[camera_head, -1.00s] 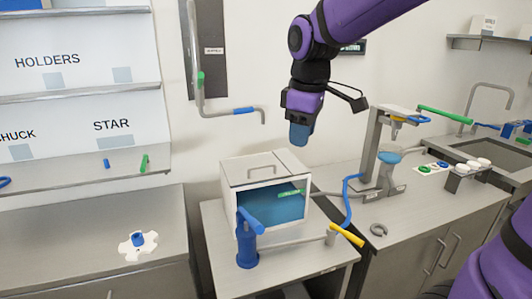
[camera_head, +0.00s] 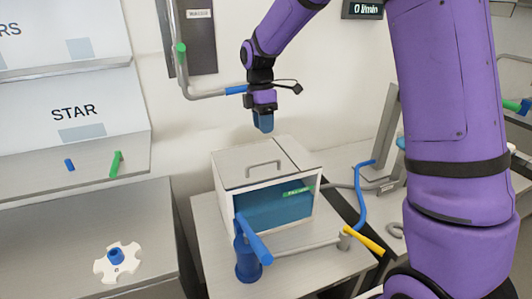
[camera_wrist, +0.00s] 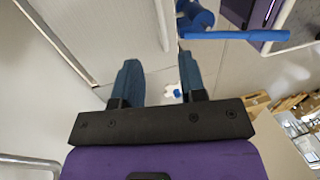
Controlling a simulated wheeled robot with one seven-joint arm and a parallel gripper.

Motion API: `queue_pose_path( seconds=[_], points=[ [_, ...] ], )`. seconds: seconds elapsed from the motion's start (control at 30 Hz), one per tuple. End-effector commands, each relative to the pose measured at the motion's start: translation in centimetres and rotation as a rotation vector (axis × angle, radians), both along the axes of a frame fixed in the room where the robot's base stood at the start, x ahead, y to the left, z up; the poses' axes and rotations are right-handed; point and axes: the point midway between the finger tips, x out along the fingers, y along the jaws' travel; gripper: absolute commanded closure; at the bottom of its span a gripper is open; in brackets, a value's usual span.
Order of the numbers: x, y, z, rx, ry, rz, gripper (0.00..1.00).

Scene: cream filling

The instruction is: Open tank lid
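The tank is a white box (camera_head: 226,210) with an open front showing blue liquid (camera_head: 275,207). Its light grey lid (camera_head: 235,175) lies flat and closed on top, with a metal bar handle (camera_head: 264,163). My gripper (camera_head: 264,128) points down above the tank, apart from the handle in the head view. In the wrist view, my gripper's two blue fingers (camera_wrist: 160,75) are spread with nothing between them. A metal bar (camera_wrist: 30,160) shows at the lower left there; I cannot tell whether it is the handle.
A blue pump with a lever (camera_head: 248,255) stands before the tank. A yellow-handled valve (camera_head: 365,240) and blue hose (camera_head: 360,200) are to its right. A white star-shaped piece (camera_head: 117,262) lies on the left counter. A wall pipe (camera_head: 200,93) runs close to my gripper's left.

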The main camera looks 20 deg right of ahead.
Motion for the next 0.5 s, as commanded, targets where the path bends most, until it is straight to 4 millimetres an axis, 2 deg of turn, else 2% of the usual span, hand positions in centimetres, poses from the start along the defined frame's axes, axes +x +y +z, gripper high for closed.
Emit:
queue_pose_path(
  seconds=[0.3,0.5],
  points=[
    [-1.2,0.0,-5.4,-0.001,0.004,-0.001,0.62],
    [-1.7,0.0,-8.1,-0.001,0.002,-0.002,0.62]
  ],
)
